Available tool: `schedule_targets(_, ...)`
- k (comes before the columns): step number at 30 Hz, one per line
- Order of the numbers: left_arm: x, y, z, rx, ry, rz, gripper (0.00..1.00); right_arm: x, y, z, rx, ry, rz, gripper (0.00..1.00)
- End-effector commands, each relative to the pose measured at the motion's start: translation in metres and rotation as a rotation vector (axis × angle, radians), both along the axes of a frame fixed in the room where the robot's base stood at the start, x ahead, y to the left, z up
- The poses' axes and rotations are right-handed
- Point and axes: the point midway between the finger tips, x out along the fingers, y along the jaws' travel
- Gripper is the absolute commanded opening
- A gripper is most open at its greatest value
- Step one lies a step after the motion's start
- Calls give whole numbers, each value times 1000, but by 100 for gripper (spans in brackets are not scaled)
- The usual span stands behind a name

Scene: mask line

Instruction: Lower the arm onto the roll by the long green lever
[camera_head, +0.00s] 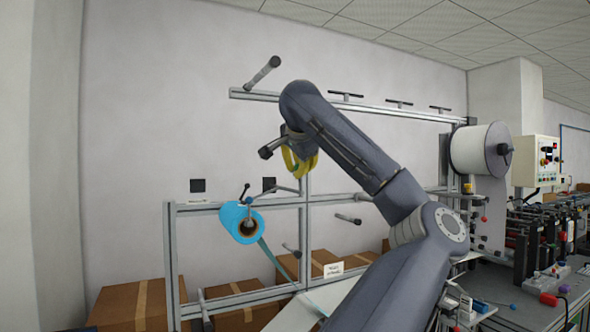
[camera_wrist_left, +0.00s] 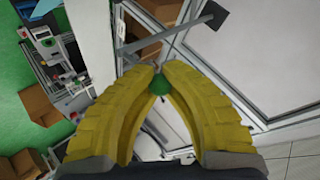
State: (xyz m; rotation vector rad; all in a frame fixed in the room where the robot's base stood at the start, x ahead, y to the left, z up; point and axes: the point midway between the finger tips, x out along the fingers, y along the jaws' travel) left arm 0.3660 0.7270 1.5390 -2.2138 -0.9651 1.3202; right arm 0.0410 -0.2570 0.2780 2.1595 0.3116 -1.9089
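My left gripper (camera_head: 298,163) has yellow fingers and hangs above the metal frame, to the upper right of the blue roll (camera_head: 231,216). In the left wrist view its fingertips (camera_wrist_left: 158,75) close in on a green ball knob (camera_wrist_left: 158,85), which touches both fingers. A thin rod runs away beyond the fingertips. The green knob is not visible in the head view, where the gripper covers that spot. The blue roll sits on a spindle with its brown core facing me, and a blue strip runs down from it. A small black-tipped lever (camera_head: 244,190) stands above the roll. My right gripper is out of view.
The metal frame (camera_head: 172,262) carries rails and short rods around the roll. Cardboard boxes (camera_head: 135,305) stand behind and below. A white roll (camera_head: 480,150) and a control panel (camera_head: 547,160) are at the right.

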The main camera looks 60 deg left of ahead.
Motion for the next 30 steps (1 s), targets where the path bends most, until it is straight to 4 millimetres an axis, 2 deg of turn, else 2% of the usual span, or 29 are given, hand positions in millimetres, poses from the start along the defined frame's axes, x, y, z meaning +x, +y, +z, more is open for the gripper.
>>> schedule_targets(9,1,0,1,1,-2,-2,0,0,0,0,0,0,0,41)
schedule_targets(10,1,0,1,1,-1,-2,8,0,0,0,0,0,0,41)
schedule_targets(12,1,0,1,1,-1,-2,16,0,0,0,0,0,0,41)
schedule_targets(20,0,0,0,1,0,-1,45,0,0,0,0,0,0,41)
schedule_targets(30,-1,-4,4,1,-1,-1,45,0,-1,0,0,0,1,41)
